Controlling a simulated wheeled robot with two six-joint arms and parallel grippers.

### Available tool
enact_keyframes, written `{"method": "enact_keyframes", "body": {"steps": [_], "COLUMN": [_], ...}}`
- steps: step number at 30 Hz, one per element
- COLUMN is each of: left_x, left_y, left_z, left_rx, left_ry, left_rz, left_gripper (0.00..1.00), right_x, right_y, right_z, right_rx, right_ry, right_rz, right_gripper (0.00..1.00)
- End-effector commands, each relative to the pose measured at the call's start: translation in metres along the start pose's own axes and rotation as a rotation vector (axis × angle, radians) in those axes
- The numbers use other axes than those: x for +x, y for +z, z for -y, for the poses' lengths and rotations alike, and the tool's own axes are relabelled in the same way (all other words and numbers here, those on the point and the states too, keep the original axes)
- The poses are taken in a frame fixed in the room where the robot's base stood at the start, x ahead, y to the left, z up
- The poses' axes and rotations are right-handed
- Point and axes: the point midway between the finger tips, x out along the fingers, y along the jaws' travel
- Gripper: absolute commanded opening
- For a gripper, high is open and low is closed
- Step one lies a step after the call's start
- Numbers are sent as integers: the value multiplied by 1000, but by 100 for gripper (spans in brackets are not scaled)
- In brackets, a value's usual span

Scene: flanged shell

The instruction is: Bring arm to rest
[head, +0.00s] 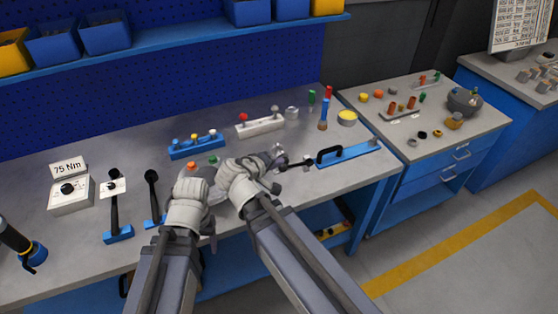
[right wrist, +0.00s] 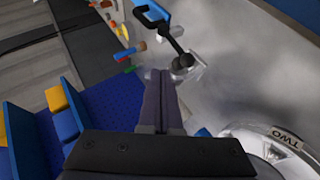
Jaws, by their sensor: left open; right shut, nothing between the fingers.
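My left arm reaches over the front of the workbench (head: 110,255), and its gripper (head: 203,172) is at the front middle, mostly hidden by its own wrist. It is open. My right gripper (head: 276,158) is just to the right over the bench. In the right wrist view its two dark fingers (right wrist: 161,100) are together with nothing between them. A shiny round metal part with a plate reading TWO (right wrist: 265,145) is at the lower right of that view, apart from the fingers. In the head view my arms seem to hide it.
Right of my right gripper lies a blue base with a black handle (head: 345,154). Behind stand a blue rack (head: 196,146) and a pale rack (head: 260,126). Left are a 75 Nm box (head: 70,195) and black-handled tools (head: 115,205). A shelf with bins (head: 105,35) hangs above.

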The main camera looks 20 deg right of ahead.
Motion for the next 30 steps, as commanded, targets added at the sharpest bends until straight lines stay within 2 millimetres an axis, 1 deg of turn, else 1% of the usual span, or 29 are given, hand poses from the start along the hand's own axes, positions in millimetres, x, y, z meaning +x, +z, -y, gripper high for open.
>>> {"method": "enact_keyframes", "body": {"steps": [10, 13, 14, 17, 18, 20, 21, 24, 27, 30], "left_x": [0, 0, 0, 0, 0, 0, 0, 0, 0, 0], "left_y": [0, 0, 0, 0, 0, 0, 0, 0, 0, 0], "left_z": [0, 0, 0, 0, 0, 0, 0, 0, 0, 0], "left_rx": [0, 0, 0, 0, 0, 0, 0, 0, 0, 0], "left_ry": [0, 0, 0, 0, 0, 0, 0, 0, 0, 0], "left_rz": [0, 0, 0, 0, 0, 0, 0, 0, 0, 0], "left_gripper": [65, 65, 65, 65, 65, 65, 65, 65, 65, 65], "right_x": [0, -1, -2, -12, -19, -31, -40, -66, -89, -104], "right_y": [0, 4, 8, 24, 32, 43, 50, 64, 74, 80], "right_z": [0, 8, 14, 48, 64, 88, 104, 135, 156, 168], "right_rx": [0, 5, 9, 22, 25, 24, 21, 5, -14, -28], "right_ry": [0, -34, -59, -200, -271, -381, -452, -612, -735, -811], "right_rz": [0, 18, 31, 101, 136, 187, 219, 287, 335, 362], "right_gripper": [0, 0, 0, 0, 0, 0, 0, 0, 0, 0]}}
